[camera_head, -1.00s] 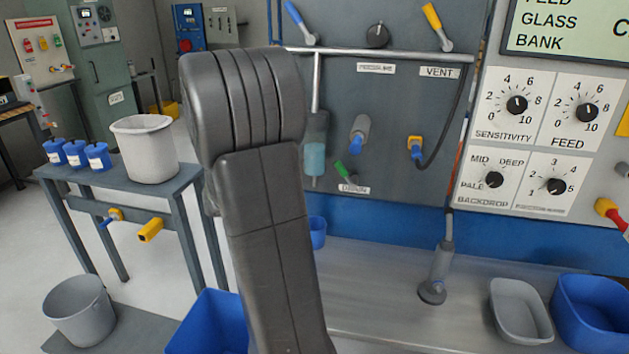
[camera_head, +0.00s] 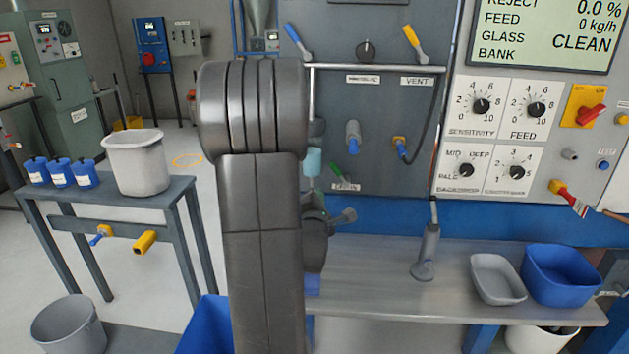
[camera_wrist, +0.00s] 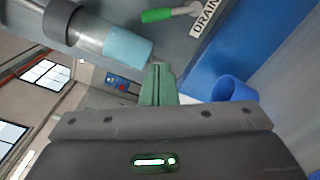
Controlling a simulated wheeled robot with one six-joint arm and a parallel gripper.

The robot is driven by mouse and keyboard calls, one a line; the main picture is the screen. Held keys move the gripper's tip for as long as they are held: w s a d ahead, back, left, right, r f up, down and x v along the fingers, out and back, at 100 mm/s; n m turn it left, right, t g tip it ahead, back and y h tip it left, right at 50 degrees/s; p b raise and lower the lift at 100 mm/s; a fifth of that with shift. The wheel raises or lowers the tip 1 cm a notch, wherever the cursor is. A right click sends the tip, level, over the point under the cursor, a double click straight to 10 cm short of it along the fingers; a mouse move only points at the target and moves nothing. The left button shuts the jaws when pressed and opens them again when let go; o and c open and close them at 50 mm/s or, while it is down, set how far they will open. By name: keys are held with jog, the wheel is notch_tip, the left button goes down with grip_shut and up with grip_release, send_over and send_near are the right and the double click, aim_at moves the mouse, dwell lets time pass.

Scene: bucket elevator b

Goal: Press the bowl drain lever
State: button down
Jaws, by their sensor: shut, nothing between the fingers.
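The bowl drain lever has a green handle (camera_head: 337,170) on the grey panel, just above the DRAIN label (camera_head: 345,186). In the wrist view its green handle (camera_wrist: 157,15) is at the top, on a grey stem beside the DRAIN label (camera_wrist: 207,15). The clear bowl with light blue content (camera_wrist: 125,45) is left of and below the lever there. My gripper (camera_wrist: 157,72) has its green fingers shut and empty, pointing toward the panel. The fingertips appear below the lever handle, with a gap. In the head view my arm hides the fingers and part of the bowl (camera_head: 313,160).
A blue cup (camera_wrist: 232,90) is right of my fingers in the wrist view. A metal bench (camera_head: 390,270) below the panel holds a grey tray (camera_head: 497,278) and a blue tub (camera_head: 562,275). A side table (camera_head: 110,200) carries a grey bucket (camera_head: 137,160).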

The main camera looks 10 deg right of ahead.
aim_at(339, 170)
jog(key=shift+s+d+r+h, duration=0.35)
jog(key=shift+s+d, duration=0.15)
jog(key=shift+s, duration=0.1)
jog(key=p+x, duration=0.2)
jog(key=x, duration=0.8)
